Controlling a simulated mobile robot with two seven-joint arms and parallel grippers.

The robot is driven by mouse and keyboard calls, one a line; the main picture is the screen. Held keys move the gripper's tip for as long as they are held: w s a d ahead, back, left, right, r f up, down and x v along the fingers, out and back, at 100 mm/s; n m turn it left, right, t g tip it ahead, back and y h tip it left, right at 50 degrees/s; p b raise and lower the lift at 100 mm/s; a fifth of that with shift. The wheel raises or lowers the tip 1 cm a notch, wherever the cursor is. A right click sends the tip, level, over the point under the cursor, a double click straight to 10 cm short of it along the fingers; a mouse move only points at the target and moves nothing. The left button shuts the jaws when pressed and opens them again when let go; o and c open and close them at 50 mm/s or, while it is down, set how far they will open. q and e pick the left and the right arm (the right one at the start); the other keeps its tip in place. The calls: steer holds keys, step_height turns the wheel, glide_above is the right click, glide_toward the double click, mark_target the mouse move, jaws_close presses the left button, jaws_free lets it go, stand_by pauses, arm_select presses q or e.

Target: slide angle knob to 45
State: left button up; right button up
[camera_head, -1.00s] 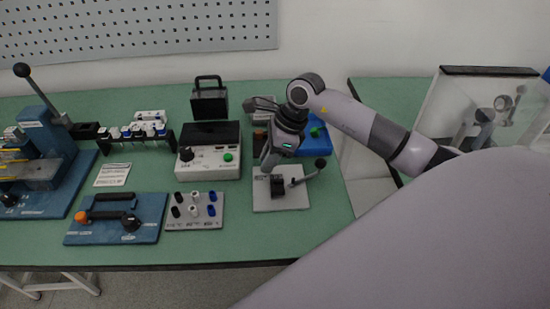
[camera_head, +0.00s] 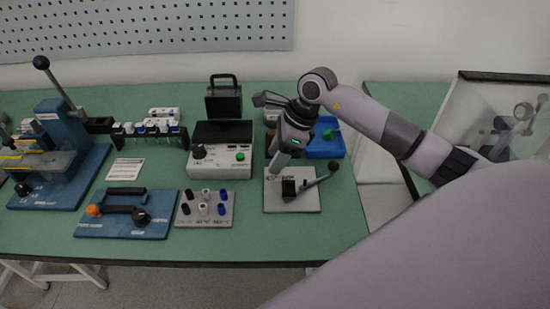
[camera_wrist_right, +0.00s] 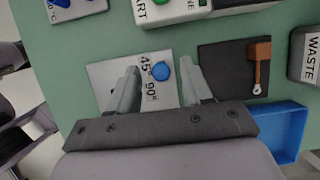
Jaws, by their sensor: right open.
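The angle fixture is a light plate (camera_head: 305,203) near the table's front right, with a black block (camera_head: 289,188) and a ball-ended lever (camera_head: 322,176). In the right wrist view the plate (camera_wrist_right: 108,72) carries printed "45" and "90°" marks beside a round blue knob (camera_wrist_right: 161,72). My right gripper (camera_head: 272,173) is over the left back part of the plate, pointing down. In the wrist view its fingers (camera_wrist_right: 161,76) are open, with the blue knob between them. I cannot tell whether they touch it. The black block and lever are hidden in the wrist view. My left gripper is out of view.
A white box with a green button (camera_head: 221,170) stands left of the plate. A blue tray (camera_head: 325,150) lies behind it to the right. A dark pad (camera_wrist_right: 225,68) with an orange-handled tool (camera_wrist_right: 260,62) lies close beside the plate. Connectors on a grey plate (camera_head: 205,215) stand further left.

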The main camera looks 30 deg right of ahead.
mark_target(286, 173)
steer(key=v, duration=0.5)
steer(key=shift+s+r, duration=0.1)
steer(key=shift+r, duration=0.25)
steer(key=shift+s+f, duration=0.1)
